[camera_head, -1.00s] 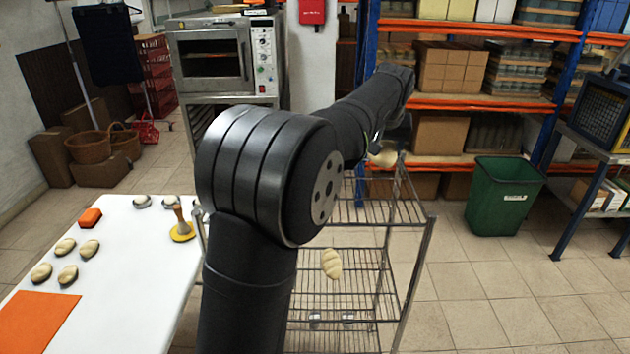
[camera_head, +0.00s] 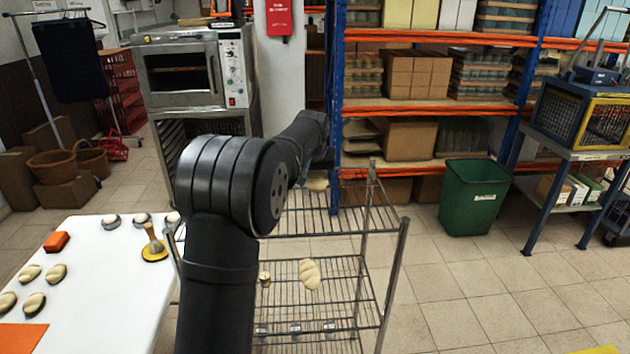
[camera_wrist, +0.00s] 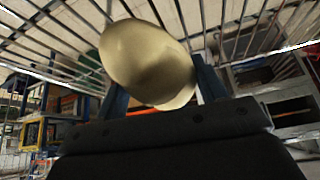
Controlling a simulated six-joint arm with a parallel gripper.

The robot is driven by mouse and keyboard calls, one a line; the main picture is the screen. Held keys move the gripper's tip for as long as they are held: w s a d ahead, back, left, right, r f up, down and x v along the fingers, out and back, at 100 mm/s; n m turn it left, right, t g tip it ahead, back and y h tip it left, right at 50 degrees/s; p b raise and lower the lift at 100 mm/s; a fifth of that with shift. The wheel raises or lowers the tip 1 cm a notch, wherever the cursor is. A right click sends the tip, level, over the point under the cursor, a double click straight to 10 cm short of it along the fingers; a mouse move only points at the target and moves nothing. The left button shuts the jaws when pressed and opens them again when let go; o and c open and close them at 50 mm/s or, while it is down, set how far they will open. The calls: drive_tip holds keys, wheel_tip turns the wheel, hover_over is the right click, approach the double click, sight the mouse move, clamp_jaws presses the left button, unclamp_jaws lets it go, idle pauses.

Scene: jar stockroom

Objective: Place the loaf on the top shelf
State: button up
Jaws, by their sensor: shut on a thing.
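A pale tan loaf (camera_wrist: 145,55) sits between the two fingers of my gripper (camera_wrist: 160,82) in the wrist view. My gripper is shut on it. In the head view the loaf (camera_head: 317,185) shows just below the end of my dark arm, over the wire top shelf (camera_head: 345,212) of a metal rack. I cannot tell whether it touches the wires. My arm hides most of the gripper and the left part of the rack in the head view. Rack wires show close behind the loaf in the wrist view.
A scored loaf (camera_head: 310,273) and a small item (camera_head: 264,278) lie on the rack's lower shelf. A white table (camera_head: 105,285) with several dough pieces stands left. A green bin (camera_head: 473,197) and orange shelving (camera_head: 430,104) stand behind. Much of the top shelf looks bare.

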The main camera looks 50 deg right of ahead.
drive_tip(key=shift+f, duration=1.05)
drive_tip(key=shift+f, duration=0.2)
drive_tip(key=o, duration=1.1)
drive_tip(key=shift+r, duration=0.35)
drive_tip(key=v, duration=1.1)
drive_tip(key=shift+s+a+r, duration=0.15)
drive_tip(key=shift+a+r, duration=0.05)
drive_tip(key=shift+r, duration=0.1)
